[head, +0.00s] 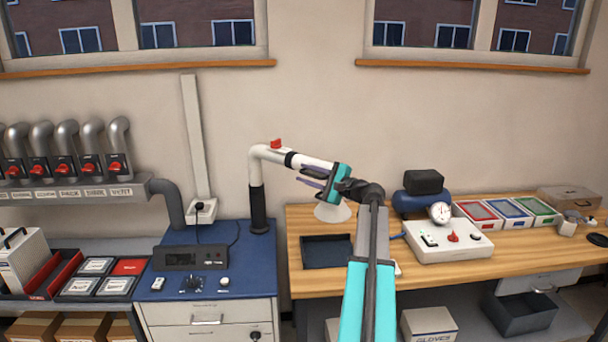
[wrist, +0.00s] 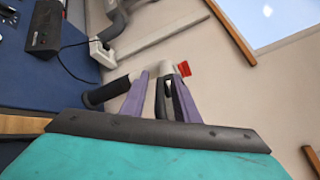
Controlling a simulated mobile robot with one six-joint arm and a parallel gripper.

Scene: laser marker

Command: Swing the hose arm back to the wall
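The hose arm is a white tube (head: 315,162) with a dark joint band and a red knob (head: 276,143). It rises from a black post (head: 258,208) on the blue cabinet and reaches right along the wall towards the bench. A pale cone hood (head: 333,213) hangs below its right end. My gripper (head: 306,176) is at this right part, its purple fingers apart and pointing left. In the wrist view a dark curved piece (wrist: 161,100) lies between the fingers, with wall showing in the gap. The red knob (wrist: 183,70) is beyond the fingertips. My gripper hides the tube's end.
The wooden bench (head: 465,270) carries a dark tray (head: 327,252), a white box with a gauge (head: 450,240) and coloured bins (head: 508,212). A control box (head: 190,257) sits on the blue cabinet. Grey pipes with red valves (head: 65,165) stand left.

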